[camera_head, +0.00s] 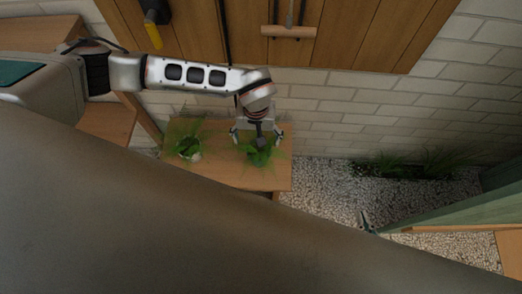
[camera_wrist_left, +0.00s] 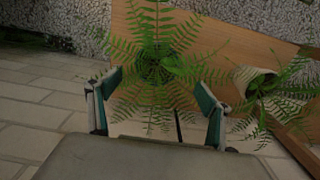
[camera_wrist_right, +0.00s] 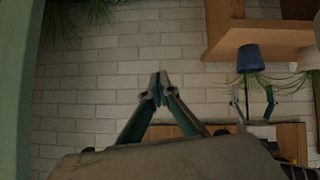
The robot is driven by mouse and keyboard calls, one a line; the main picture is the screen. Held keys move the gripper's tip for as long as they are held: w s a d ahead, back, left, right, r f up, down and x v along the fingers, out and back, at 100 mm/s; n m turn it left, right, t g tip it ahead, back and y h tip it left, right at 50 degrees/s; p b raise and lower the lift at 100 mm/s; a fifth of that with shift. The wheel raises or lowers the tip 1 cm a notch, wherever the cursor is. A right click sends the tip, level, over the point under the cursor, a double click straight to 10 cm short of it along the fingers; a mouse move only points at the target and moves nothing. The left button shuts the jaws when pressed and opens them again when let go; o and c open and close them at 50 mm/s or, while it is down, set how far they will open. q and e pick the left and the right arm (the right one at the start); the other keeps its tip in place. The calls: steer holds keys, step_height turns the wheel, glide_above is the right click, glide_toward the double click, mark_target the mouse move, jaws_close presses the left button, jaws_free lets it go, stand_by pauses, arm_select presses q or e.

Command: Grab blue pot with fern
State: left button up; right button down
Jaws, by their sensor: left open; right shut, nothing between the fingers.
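The blue pot (camera_wrist_right: 249,58) shows in the right wrist view, upside down, beside the wooden shelf with fern leaves around its mouth. The fern (camera_head: 262,157) spreads over the pot in the head view, and the leaves hide the pot there. In the left wrist view the fern (camera_wrist_left: 155,68) lies ahead of and between my left fingers. My left gripper (camera_head: 257,135) is open above the pot, with its fingers on either side of the leaves. My right gripper (camera_wrist_right: 160,88) is shut and empty, away from the plants; its tips (camera_head: 368,223) show over the gravel.
A second fern in a white pot (camera_wrist_left: 250,80) stands close beside on the same wooden shelf (camera_head: 215,176). A brick wall (camera_head: 330,98) rises behind. Gravel (camera_head: 320,190) lies right of the shelf, with a green panel (camera_head: 460,208) farther right.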

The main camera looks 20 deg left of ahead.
mark_target(259, 151)
arm_select(q)
steer(key=shift+s+d+f, duration=0.1)
steer(key=shift+s+f, duration=0.05)
steer(key=shift+f, duration=0.5)
steer(key=f, duration=0.1)
steer(key=f+b, duration=0.1)
steer(key=f, duration=0.1)
steer(key=shift+s+d+f+b, duration=0.1)
steer(key=shift+d+f+b, duration=0.15)
steer(key=shift+f+b, duration=0.1)
steer(key=shift+f, duration=0.3)
steer(key=shift+w, duration=0.2)
steer(key=c, duration=1.5)
steer(key=shift+c, duration=0.3)
arm_select(e)
steer(key=shift+w+a, duration=0.3)
steer(key=shift+w, duration=0.05)
arm_select(q)
steer(key=shift+r, duration=0.15)
arm_select(e)
steer(key=shift+r, duration=0.1)
